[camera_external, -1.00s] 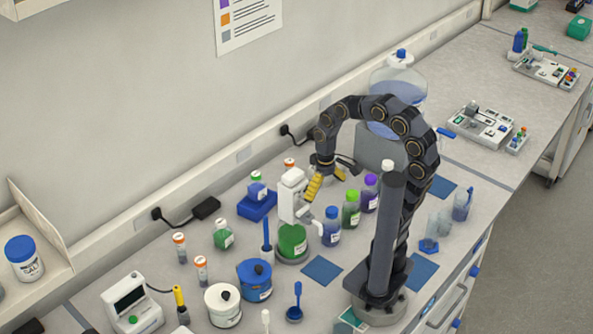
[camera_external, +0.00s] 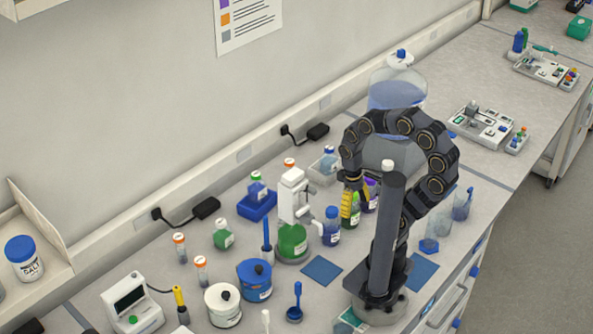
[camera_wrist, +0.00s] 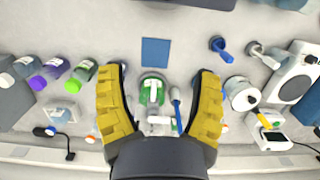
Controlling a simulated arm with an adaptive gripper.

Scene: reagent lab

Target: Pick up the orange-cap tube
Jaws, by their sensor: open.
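Several orange-cap tubes stand on the bench. In the external view, one tube (camera_external: 180,248) is at the left, another (camera_external: 201,270) is just in front of it. A third orange cap (camera_external: 290,163) shows behind the white dispenser, its body mostly hidden. In the wrist view, small orange caps show beside the left finger (camera_wrist: 92,137) and the right finger (camera_wrist: 223,127), partly hidden. My gripper (camera_external: 349,208) has yellow fingers and is right of the dispenser, in front of the green-cap bottle. In the wrist view my gripper (camera_wrist: 161,75) is open, with nothing held between its fingers.
The white dispenser (camera_external: 292,195) on a green bottle (camera_external: 292,240) stands between my gripper and the left tubes. A blue-capped bottle (camera_external: 331,228), a blue pot (camera_external: 255,280) and a white pot (camera_external: 223,305) crowd the bench. The blue mat (camera_external: 322,270) is bare.

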